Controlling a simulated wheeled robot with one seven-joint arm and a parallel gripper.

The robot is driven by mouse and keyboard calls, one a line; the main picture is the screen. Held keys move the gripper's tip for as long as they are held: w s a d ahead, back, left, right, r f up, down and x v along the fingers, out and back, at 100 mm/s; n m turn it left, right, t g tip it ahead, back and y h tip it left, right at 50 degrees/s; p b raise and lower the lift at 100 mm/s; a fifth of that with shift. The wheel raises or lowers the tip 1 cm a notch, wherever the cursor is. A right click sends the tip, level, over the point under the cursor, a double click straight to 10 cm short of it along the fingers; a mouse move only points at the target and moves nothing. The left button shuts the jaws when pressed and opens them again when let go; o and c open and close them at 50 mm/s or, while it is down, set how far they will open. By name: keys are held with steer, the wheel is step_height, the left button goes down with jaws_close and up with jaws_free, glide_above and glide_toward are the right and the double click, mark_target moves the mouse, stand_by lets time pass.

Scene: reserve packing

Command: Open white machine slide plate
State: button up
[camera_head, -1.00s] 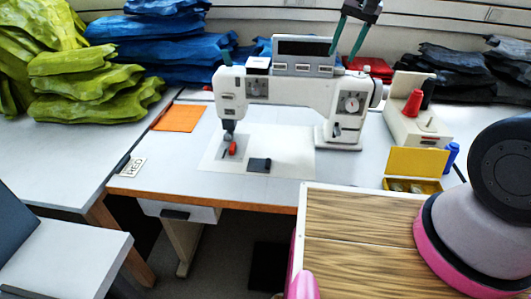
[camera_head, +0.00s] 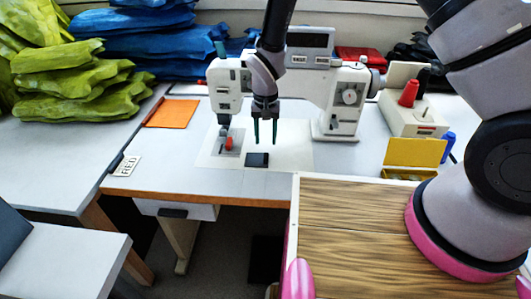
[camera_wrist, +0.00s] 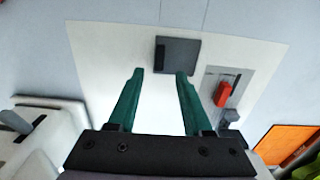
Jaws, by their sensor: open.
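The white sewing machine (camera_head: 347,98) stands on the table. Its bed is a pale flat plate (camera_head: 300,150) with a small dark slide plate (camera_head: 257,160) set near the front. The slide plate also shows in the wrist view as a dark grey square (camera_wrist: 178,54) with a black slot along its left side. My gripper (camera_head: 264,143) has green fingers pointing down, just behind and above the slide plate. In the wrist view my gripper (camera_wrist: 160,72) is open and empty, its fingertips apart just short of the plate. I cannot tell whether they touch the bed.
A red presser part (camera_wrist: 223,93) sits beside the slide plate. A yellow box (camera_head: 413,155) and a red thread spool (camera_head: 408,94) stand at right. The table front is clear.

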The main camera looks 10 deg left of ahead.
mark_target(266, 156)
step_height(266, 156, down, 7)
steer(key=shift+r, duration=0.1)
stand_by(0.3)
jaws_close()
stand_by(1.3)
